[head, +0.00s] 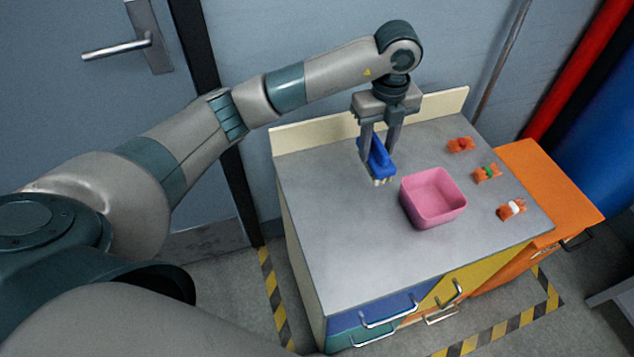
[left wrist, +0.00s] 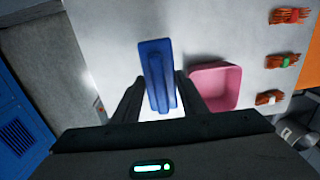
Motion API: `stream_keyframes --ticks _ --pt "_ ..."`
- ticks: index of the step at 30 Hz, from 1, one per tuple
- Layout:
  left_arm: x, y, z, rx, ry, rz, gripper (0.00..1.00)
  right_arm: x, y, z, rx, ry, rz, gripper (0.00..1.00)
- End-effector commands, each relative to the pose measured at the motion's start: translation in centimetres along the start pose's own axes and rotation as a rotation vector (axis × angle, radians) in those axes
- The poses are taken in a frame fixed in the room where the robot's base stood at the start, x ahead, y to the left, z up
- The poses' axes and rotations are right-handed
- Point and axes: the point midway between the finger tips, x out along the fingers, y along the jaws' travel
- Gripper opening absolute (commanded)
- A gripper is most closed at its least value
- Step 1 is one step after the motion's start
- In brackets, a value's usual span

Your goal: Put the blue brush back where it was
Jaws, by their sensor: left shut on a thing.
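The blue brush (head: 379,157) has a blue back and handle with pale bristles pointing down. My left gripper (head: 379,148) is shut on it, with one finger on each side, near the back of the grey worktop (head: 330,230). The brush is at or just above the worktop; I cannot tell if the bristles touch. In the left wrist view the brush (left wrist: 157,75) sits between the fingers of my left gripper (left wrist: 158,92). My right gripper is not in view.
A pink open bin (head: 433,198) stands right of the brush; it looks empty. Several orange bundles with coloured bands (head: 487,173) lie along the right side. A raised cream edge (head: 310,137) runs along the back. The worktop's left and front are clear.

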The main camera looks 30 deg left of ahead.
Motion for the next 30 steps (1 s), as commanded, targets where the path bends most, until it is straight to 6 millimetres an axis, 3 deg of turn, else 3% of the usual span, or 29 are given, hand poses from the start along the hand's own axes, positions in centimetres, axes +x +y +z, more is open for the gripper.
stream_keyframes --ticks 14,22,23,25,30 --pt "-0.1 0.0 -0.1 -0.005 0.000 0.000 0.18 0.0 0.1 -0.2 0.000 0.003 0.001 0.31" --pt "1.3 2.3 1.0 -0.007 0.001 0.003 0.18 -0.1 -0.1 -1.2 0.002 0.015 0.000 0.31" --pt "1.6 2.8 1.2 -0.008 0.001 0.003 0.18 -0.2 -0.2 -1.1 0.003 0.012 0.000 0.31" --pt "2.3 4.0 1.8 -0.008 0.000 0.005 0.18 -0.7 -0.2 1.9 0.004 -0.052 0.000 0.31" --pt "4.2 6.9 3.2 -0.009 0.000 0.005 0.18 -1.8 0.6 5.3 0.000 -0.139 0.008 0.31"
